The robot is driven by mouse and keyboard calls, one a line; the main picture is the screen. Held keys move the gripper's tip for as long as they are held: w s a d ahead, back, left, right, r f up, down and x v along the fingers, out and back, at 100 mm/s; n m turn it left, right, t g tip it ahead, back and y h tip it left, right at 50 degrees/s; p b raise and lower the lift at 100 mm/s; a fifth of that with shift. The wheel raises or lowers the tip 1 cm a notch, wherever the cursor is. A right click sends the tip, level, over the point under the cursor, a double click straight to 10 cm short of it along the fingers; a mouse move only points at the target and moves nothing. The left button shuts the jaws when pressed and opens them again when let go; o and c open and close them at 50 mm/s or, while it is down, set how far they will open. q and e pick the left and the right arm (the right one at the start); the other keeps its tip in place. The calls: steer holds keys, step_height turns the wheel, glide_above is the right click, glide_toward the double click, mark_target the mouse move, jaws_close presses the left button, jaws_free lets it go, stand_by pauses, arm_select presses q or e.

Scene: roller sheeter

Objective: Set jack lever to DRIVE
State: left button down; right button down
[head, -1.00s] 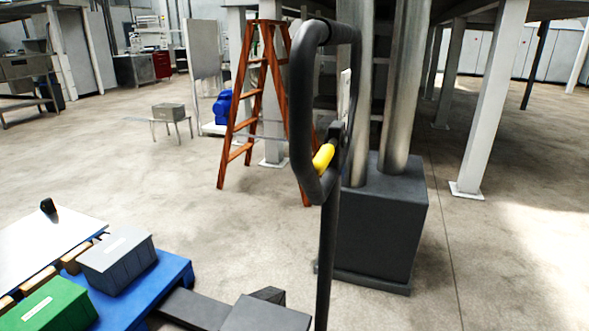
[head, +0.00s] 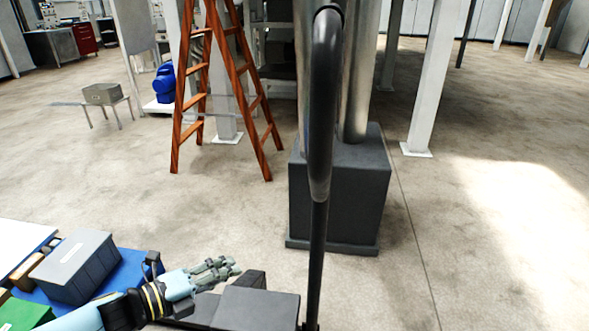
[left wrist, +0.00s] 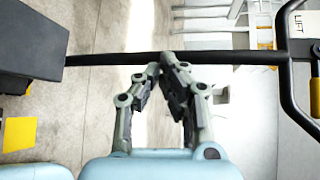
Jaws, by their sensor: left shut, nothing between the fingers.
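The pallet jack's black loop handle (head: 322,110) stands on a dark pole (head: 317,255) in the head view, seen nearly edge-on, so its lever is hidden there. In the left wrist view, the pole (left wrist: 110,58) runs sideways across the picture, with the handle loop (left wrist: 284,75) at the right edge. The yellow lever (left wrist: 314,97) is partly cut off there. My left gripper (head: 234,266) is low and left of the pole in the head view. Its fingertips (left wrist: 160,63) meet, empty, close to the pole; I cannot tell whether they touch it. My right gripper is out of view.
The dark jack body (head: 255,308) is low in the middle. A grey bin (head: 78,268) and green bin (head: 22,315) sit at lower left. Behind stand a wooden ladder (head: 187,95) and a dark plinth (head: 340,190). The floor on the right is clear.

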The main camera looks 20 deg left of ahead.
arm_select(q)
steer(key=d+r+m+g+h+p, duration=0.2)
steer(key=r+m+g, duration=0.1)
steer(key=r+m, duration=0.6)
steer(key=w+d+r+m+g+h+p, duration=0.1)
steer(key=r+m+g+h, duration=0.25)
steer(key=r+m, duration=0.55)
steer(key=d+r+m+g+h+p, duration=0.1)
steer(key=d+r+m+g+p, duration=0.15)
steer(key=r+m, duration=0.65)
steer(key=w+d+f+n+g+p, duration=0.1)
steer(key=w+d+f+p, duration=0.1)
steer(key=d, duration=0.6)
steer(key=shift+w+d+f, duration=0.25)
steer(key=shift+w, duration=0.2)
steer(key=r, duration=0.1)
steer(key=r+n, duration=0.1)
steer(key=shift+s+d+r+g+h, duration=0.1)
steer(key=shift+s+r+g+h, duration=0.2)
steer(key=shift+r, duration=0.1)
steer(key=shift+b, duration=0.3)
